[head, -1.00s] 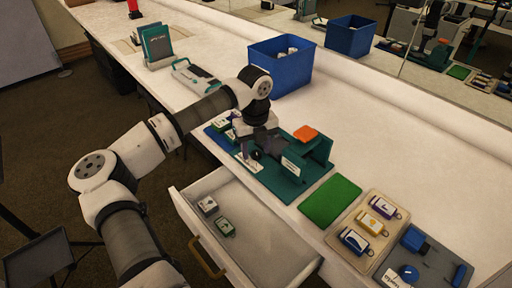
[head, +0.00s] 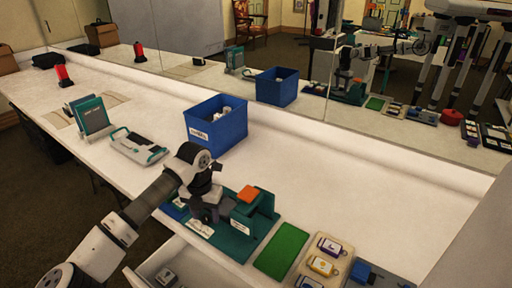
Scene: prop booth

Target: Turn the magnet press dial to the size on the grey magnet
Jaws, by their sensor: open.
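The magnet press is the teal device (head: 262,222) with an orange block (head: 248,194) on top and white labels on its front. My gripper (head: 208,214) is open, pointing down over the left part of the press. It covers the dial area, so I cannot see the dial or its setting, or tell whether the fingers touch it. A small greyish piece (head: 166,277) lies in the open drawer (head: 150,268); I cannot tell whether it is the grey magnet, and no size is readable.
A green mat (head: 282,250) and a beige tray (head: 343,262) with coloured tags lie right of the press. A blue bin (head: 216,122) stands behind, with a white and teal device (head: 138,146) to its left. The counter behind the press is clear.

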